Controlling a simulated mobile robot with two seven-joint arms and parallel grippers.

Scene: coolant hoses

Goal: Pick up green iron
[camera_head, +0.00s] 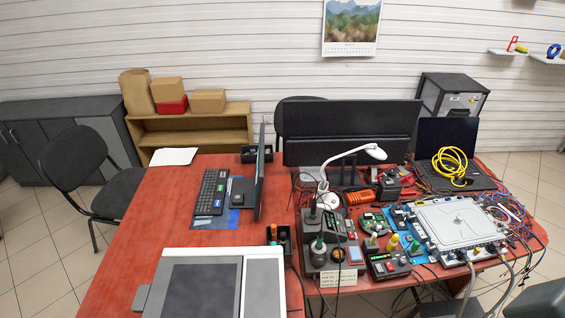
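A soldering station (330,255) stands on the red desk, right of the middle. A green-handled iron (318,243) stands upright in the holder at its left side. Just behind it, another dark unit (323,222) has a second slim dark-green handle (312,206) upright at its left; it is too small to tell whether this is also an iron. Neither of my grippers shows in the head view.
A white lamp (340,165), a black device with coloured knobs (388,264) and a pale box with many cables (455,228) crowd the right side. A grey-white machine (262,290) fills the front. The red desk (150,225) is clear left of the keyboard (211,192).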

